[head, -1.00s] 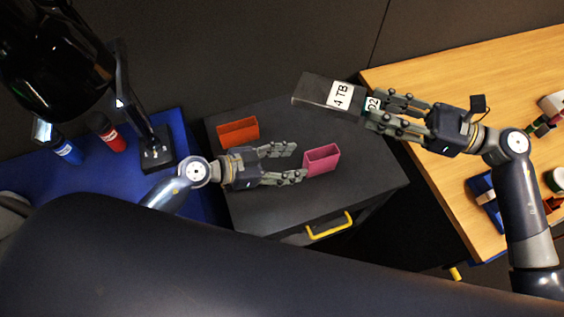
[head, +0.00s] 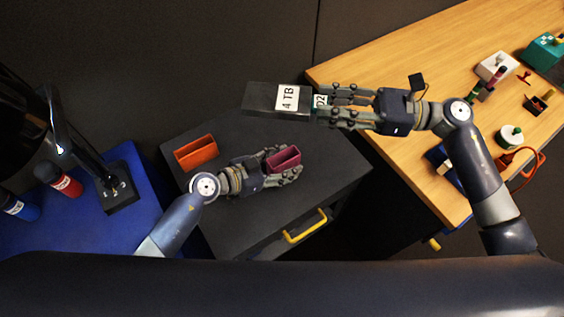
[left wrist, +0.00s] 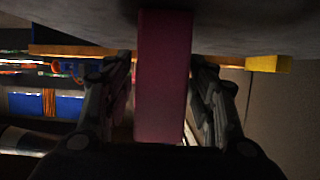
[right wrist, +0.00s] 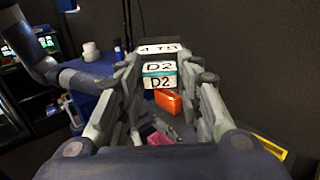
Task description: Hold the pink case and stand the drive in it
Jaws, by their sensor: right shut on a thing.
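The pink case (head: 286,158) stands on the dark cabinet top (head: 325,165). My left gripper (head: 292,168) is around it, with a finger on either side. In the left wrist view the case (left wrist: 163,80) is between the open fingers, with narrow gaps beside it. The drive (head: 262,97) is a dark block with white labels reading "4 TB" and "D2". My right gripper (head: 322,104) is shut on its labelled end and holds it flat above the back of the cabinet. The drive's labels also show in the right wrist view (right wrist: 160,75).
An orange case (head: 196,152) stands left of my left gripper on the cabinet. A yellow handle (head: 305,227) is on the cabinet front. A blue table (head: 75,235) with red and blue bottles is at left. A wooden table (head: 400,80) with several small items is at right.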

